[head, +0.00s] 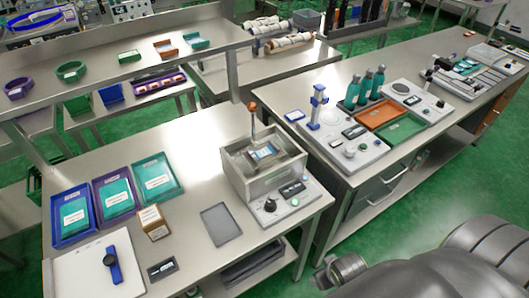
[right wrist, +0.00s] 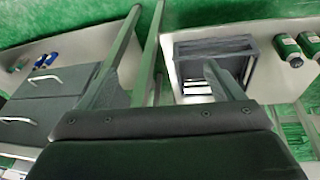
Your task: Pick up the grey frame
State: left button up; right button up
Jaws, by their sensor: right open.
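A grey, open rectangular frame (right wrist: 253,62) with pale strips showing inside lies on a light shelf in the right wrist view. A thin grey rectangular piece (head: 221,224) lies flat on the tabletop. My right gripper (right wrist: 172,45) is open and empty, its fingers spread, with one finger overlapping the grey frame in the picture. I cannot tell how far apart they are. My left gripper is not in view.
Metal table legs (right wrist: 150,60) stand close by in the wrist view. Green bottles (right wrist: 287,48) are right of the frame, a drawer cabinet (right wrist: 50,85) left. The near table holds blue and purple trays, a white board (head: 80,275) and a metal bath (head: 262,165).

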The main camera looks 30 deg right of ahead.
jog(key=w+r+t, duration=0.2)
jog(key=w+r, duration=0.2)
jog(key=r, duration=0.8)
jog(key=n+t+y+p, duration=0.1)
jog(key=t+y, duration=0.2)
jog(key=t, duration=0.6)
send_near(267, 156)
jog(key=shift+g, duration=0.3)
jog(key=w+p, duration=0.2)
jog(key=w, duration=0.2)
jog(key=shift+w+a+r+p, duration=0.2)
jog(key=shift+a+p, duration=0.15)
jog(key=shift+p, duration=0.05)
jog(key=shift+w+f+p, duration=0.1)
jog(key=shift+w+p, duration=0.4)
jog(key=shift+w, duration=0.15)
jog(key=shift+p+x, duration=0.5)
jog(key=shift+x, duration=1.45)
jog(key=c, duration=0.6)
